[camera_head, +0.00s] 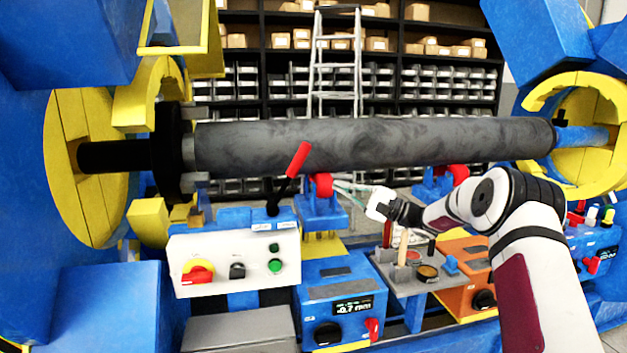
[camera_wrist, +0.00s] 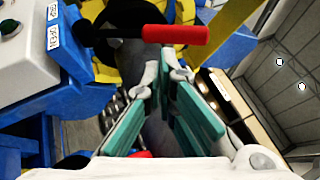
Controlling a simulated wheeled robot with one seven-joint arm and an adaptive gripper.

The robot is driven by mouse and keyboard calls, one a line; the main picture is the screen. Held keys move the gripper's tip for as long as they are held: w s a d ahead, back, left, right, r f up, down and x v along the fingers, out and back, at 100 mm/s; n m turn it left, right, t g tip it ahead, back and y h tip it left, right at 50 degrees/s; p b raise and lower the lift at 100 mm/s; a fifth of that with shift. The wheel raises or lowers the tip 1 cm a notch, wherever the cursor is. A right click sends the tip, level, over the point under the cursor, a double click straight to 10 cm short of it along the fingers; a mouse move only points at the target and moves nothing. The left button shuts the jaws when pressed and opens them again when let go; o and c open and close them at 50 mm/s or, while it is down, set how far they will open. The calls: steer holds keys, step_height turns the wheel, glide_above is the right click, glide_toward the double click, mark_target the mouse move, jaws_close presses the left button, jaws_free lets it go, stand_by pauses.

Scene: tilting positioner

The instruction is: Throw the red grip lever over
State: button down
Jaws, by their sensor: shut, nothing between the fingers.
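The red grip lever (camera_head: 299,160) stands on a black rod above the blue block beside the white control box. It leans up and to the right in the head view. In the wrist view its red grip (camera_wrist: 176,34) lies across the top middle, with the black rod running to the left. My gripper (camera_head: 340,187) is right of the lever and a little lower in the head view, apart from it. In the wrist view the teal finger pads (camera_wrist: 168,78) point toward the red grip, with nothing held between them. My gripper is shut.
A long dark grey cylinder (camera_head: 370,146) spans the positioner behind the lever. The white control box (camera_head: 235,259) has a red knob and buttons. A red roller (camera_head: 324,186) sits between lever and gripper. A small tool shelf (camera_head: 408,285) stands below the gripper.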

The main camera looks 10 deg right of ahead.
mark_target(293, 173)
steer(key=d+t, duration=0.1)
steer(key=w+d+f+m+t, duration=0.1)
steer(key=d, duration=0.1)
steer(key=d+f, duration=0.1)
steer(key=shift+w+d+f+t, duration=0.2)
steer(key=shift+w+d+t, duration=0.15)
steer(key=shift+w+t, duration=0.05)
steer(key=s+a+b+x, duration=0.1)
steer(key=s+x, duration=0.1)
steer(key=x, duration=1.1)
steer(key=shift+s+a+r, duration=0.2)
steer(key=shift+r, duration=0.05)
